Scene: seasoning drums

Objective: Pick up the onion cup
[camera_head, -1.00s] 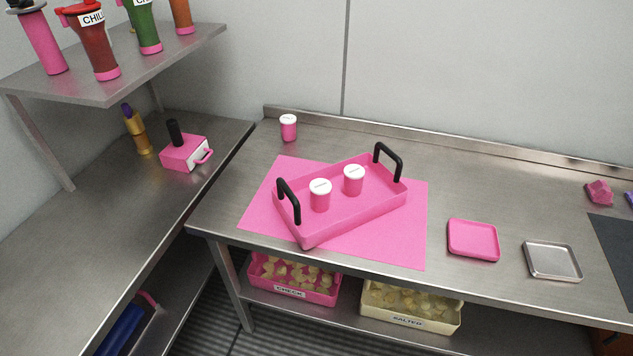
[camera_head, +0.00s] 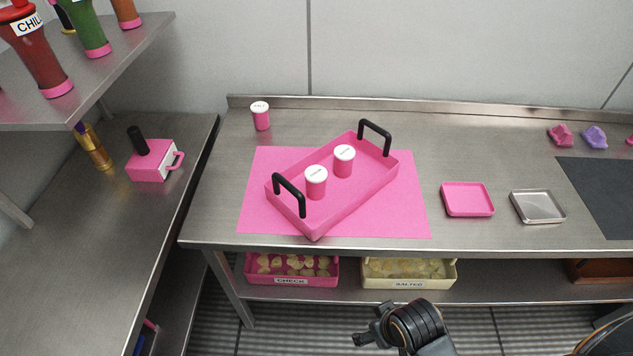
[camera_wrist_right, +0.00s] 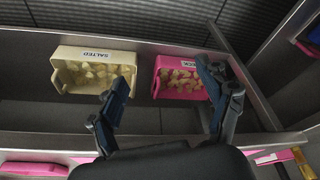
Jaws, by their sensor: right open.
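Three pink cups with white lids show in the head view, their lid labels too small to read, so I cannot tell which is the onion cup. One cup (camera_head: 316,184) and a second cup (camera_head: 344,162) stand upright in a pink tray (camera_head: 350,205) with black handles. The third cup (camera_head: 261,117) stands on the counter behind and left of the tray. My right gripper is open and empty in the right wrist view (camera_wrist_right: 162,82). My right arm shows at the bottom of the head view, in front of the counter and apart from the cups. My left gripper is out of view.
The tray sits on a pink mat (camera_head: 258,210) on a steel counter (camera_head: 480,140). A pink dish (camera_head: 467,199) and a steel dish (camera_head: 537,206) lie to the right. Below are a CHECK bin (camera_head: 291,281) and a SALTED bin (camera_head: 408,284). A shelf (camera_head: 110,60) with seasoning drums overhangs the left.

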